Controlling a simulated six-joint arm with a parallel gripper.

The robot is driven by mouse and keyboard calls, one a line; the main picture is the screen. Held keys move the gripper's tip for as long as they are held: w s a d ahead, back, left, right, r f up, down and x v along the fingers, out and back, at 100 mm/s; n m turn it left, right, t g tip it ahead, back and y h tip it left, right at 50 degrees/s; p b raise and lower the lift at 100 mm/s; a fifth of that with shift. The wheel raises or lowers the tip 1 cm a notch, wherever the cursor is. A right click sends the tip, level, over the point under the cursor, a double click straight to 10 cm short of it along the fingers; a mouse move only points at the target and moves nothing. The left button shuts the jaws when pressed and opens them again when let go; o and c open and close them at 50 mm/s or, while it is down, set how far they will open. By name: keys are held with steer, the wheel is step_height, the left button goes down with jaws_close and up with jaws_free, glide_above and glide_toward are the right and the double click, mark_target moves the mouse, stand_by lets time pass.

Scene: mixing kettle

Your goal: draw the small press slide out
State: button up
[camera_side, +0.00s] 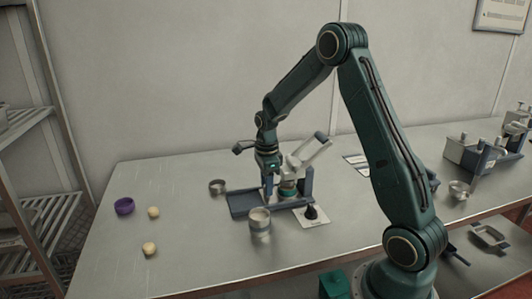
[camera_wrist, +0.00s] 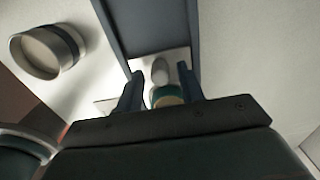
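The small press stands mid-table in the side view, with a blue frame (camera_side: 308,183), a pale raised lever (camera_side: 313,152) and a flat blue tray-like part (camera_side: 243,203) reaching left. My gripper (camera_side: 268,194) points down at the press, just left of its frame. In the wrist view my gripper (camera_wrist: 160,78) has its two blue fingers apart. A pale plate (camera_wrist: 175,57) with a grey rounded knob (camera_wrist: 160,70) shows between and beyond the fingertips; I see gaps on both sides of the knob. A blue channel (camera_wrist: 150,25) runs beyond the plate. My gripper body hides the rest.
A grey-banded cup (camera_side: 260,222) stands close in front of the press; it also shows in the wrist view (camera_wrist: 45,50). A metal ring (camera_side: 217,187), a purple bowl (camera_side: 124,206) and two pale balls (camera_side: 153,212) lie left.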

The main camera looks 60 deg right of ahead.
steer(key=shift+f, duration=0.55)
steer(key=shift+f, duration=0.15)
steer(key=c, duration=0.7)
